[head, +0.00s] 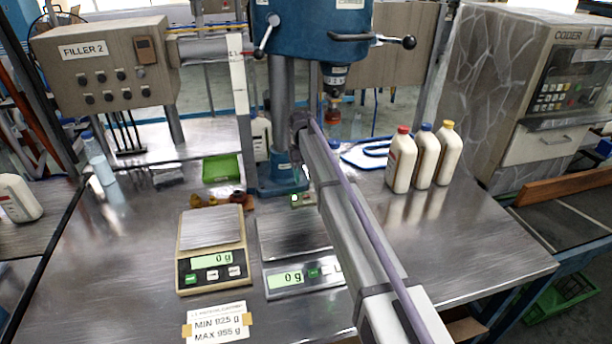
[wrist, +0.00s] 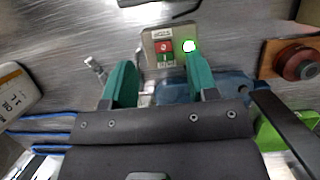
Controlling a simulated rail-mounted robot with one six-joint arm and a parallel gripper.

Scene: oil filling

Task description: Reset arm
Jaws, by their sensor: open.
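In the wrist view, my gripper (wrist: 160,78) has two green fingers spread apart with nothing between them. A small control box (wrist: 172,48) with a red button, a green button and a lit green lamp shows just beyond and between the fingertips. In the head view, the same box (head: 303,200) sits at the foot of the blue press (head: 283,172). My arm crosses the head view from the bottom right toward the press, and my fingers are hidden there.
Three white bottles with red, blue and yellow caps (head: 423,158) stand right of the press. A green tray (head: 221,169) lies left of the press. A filler panel (head: 108,70) stands back left.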

